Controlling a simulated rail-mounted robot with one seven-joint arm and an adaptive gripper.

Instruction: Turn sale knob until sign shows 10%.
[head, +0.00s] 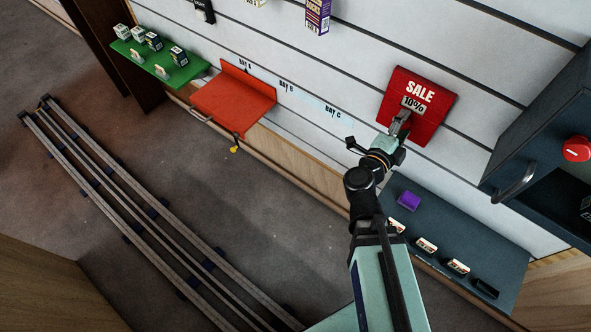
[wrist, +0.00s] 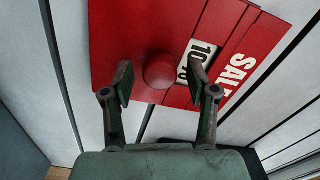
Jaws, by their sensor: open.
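The red sale sign (head: 420,97) is on the white slatted wall in the head view, and its window (head: 412,104) reads 10%. In the wrist view the sign (wrist: 120,45) fills the upper middle, and its window (wrist: 197,58) shows 10, with the rest partly covered by a finger. The round red sale knob (wrist: 161,71) sits between the two fingers of my gripper (wrist: 160,82), with gaps on both sides. My gripper is open and close in front of the sign. In the head view my gripper (head: 400,124) hides the knob.
A dark shelf (head: 490,248) with small boxes and a purple block (head: 409,200) lies below right. A dark cabinet (head: 545,130) with a handle and red knob (head: 577,149) is at right. An orange shelf (head: 235,98) and green shelf (head: 185,73) are left.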

